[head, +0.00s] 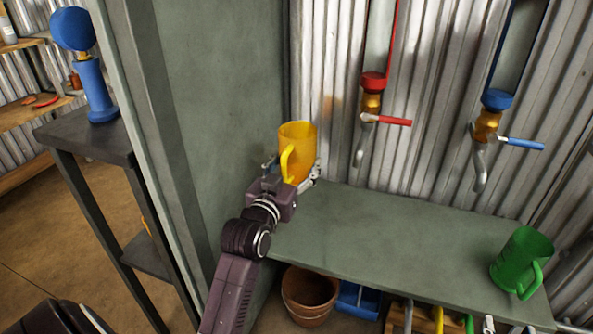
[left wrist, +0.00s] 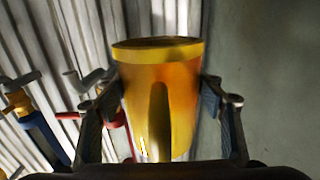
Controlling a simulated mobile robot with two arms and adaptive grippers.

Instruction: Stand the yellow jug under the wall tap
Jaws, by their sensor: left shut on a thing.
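The yellow jug (head: 303,140) is at the left end of the grey-green shelf (head: 400,245), near the green side wall. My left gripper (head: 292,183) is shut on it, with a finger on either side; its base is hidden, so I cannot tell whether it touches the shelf. In the left wrist view the jug (left wrist: 178,100) fills the space between the fingers. A red-handled wall tap (head: 371,100) hangs to the right of the jug, its spout above the shelf. A blue-handled tap (head: 488,118) is farther right. My right gripper is not in view.
A green jug (head: 521,260) stands at the shelf's right end. The shelf between the two jugs is clear. Below are a terracotta pot (head: 309,295) and a blue bin (head: 357,300). A dark stand (head: 85,138) with a blue object is at left.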

